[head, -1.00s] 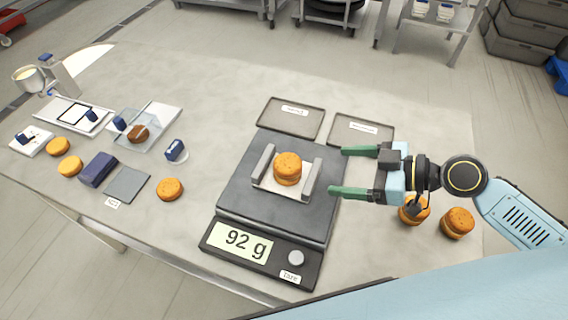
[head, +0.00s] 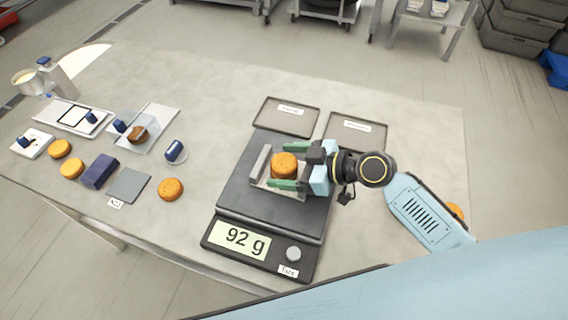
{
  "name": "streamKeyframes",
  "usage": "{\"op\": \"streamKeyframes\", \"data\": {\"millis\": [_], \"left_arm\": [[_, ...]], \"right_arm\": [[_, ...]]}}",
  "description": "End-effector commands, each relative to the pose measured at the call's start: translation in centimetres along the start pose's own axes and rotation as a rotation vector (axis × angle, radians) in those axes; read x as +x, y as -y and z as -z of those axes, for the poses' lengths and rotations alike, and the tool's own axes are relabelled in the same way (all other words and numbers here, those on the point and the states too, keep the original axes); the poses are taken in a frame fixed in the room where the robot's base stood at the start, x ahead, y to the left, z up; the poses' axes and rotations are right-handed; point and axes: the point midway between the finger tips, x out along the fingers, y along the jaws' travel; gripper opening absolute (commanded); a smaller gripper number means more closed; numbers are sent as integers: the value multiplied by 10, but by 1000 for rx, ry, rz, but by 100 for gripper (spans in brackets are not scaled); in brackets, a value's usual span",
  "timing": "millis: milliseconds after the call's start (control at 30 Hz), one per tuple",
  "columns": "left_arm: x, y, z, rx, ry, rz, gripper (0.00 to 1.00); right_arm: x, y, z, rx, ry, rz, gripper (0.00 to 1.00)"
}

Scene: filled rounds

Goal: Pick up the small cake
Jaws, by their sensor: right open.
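The small cake (head: 283,164), an orange-brown round that looks stacked, sits on the holder (head: 262,158) on top of the scale (head: 235,195). The scale's display (head: 240,237) reads 92 g. My right gripper (head: 287,166) is open with its green fingers on the far and near sides of the cake. I cannot tell whether the fingers touch it. The gripper hides the holder's right wall. My left gripper is not in view.
Two grey trays (head: 268,108) (head: 372,145) with labels lie behind the scale. Several loose orange rounds (head: 171,189), a dark blue block (head: 99,171) and a grey square plate (head: 128,184) lie to the left.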

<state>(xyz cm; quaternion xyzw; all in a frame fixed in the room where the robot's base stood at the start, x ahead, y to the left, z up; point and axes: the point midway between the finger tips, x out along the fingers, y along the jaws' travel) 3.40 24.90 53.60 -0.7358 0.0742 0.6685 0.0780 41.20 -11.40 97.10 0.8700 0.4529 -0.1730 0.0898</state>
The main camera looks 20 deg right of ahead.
Motion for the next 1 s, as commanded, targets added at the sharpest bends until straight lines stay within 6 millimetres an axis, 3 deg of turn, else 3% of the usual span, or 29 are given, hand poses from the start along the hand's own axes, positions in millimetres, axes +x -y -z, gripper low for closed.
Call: {"op": "streamKeyframes", "data": {"millis": [333, 600, 867, 1000], "left_arm": [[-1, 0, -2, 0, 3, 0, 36], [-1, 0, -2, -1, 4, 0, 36], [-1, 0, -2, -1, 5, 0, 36], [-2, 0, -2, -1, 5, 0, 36]], "right_arm": [[9, 0, -1, -1, 1, 0, 81], [9, 0, -1, -1, 1, 0, 46], [9, 0, 0, -1, 0, 0, 46], [5, 0, 10, -4, -1, 1, 46]]}}
